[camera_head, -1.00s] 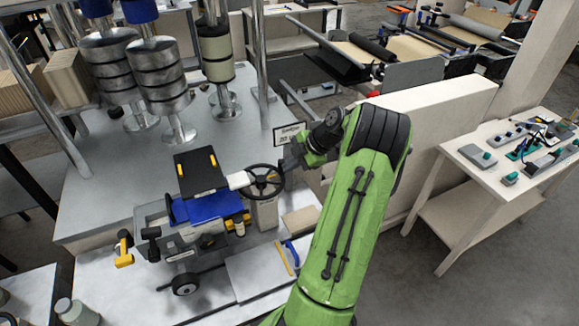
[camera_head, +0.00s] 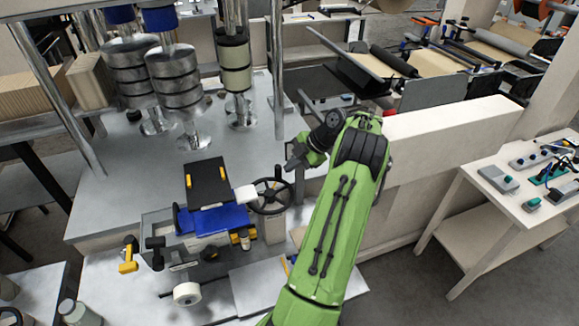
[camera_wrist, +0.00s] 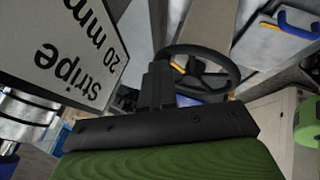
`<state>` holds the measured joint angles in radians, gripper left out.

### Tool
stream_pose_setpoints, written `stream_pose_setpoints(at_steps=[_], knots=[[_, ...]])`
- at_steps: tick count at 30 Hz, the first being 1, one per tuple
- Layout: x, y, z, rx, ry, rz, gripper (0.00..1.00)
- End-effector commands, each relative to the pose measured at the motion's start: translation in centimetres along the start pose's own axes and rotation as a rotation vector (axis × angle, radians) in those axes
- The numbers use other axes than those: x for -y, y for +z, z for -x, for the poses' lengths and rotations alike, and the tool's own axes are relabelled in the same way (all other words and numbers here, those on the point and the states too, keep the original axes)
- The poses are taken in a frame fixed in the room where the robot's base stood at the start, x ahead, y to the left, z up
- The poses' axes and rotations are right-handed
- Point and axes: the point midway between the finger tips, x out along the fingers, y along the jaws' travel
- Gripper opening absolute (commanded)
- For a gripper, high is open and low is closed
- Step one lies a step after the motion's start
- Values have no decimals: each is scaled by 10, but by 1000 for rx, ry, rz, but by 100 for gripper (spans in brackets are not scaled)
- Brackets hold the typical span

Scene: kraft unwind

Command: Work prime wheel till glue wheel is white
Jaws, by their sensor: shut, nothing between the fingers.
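The black spoked prime wheel (camera_head: 270,195) stands on a grey post right of the blue and black glue machine (camera_head: 222,216). It also shows in the wrist view (camera_wrist: 229,70), behind my fingers. My gripper (camera_head: 292,165) is shut and empty, just above and right of the wheel's rim in the head view. In the wrist view my shut fingers (camera_wrist: 158,70) overlap the wheel's left side; I cannot tell whether they touch it. The glue wheel (camera_head: 187,293), low at the machine's front, looks white on its face and rim.
A white "Stripe 20 mm" sign (camera_wrist: 75,55) is close to my fingers in the wrist view. Metal rollers (camera_head: 175,85) and posts stand behind the machine. A low cream wall (camera_head: 445,130) and a table with control boxes (camera_head: 515,190) are to the right.

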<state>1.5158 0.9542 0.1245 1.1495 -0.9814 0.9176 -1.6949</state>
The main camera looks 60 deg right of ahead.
Motion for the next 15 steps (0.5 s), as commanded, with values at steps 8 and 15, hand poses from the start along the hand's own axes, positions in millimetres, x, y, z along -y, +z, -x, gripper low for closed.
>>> stream_pose_setpoints(at_steps=[8, 15], knots=[[-5, -1, -3, -2, 4, 2, 0], [-6, -2, -4, -5, 4, 3, 0]])
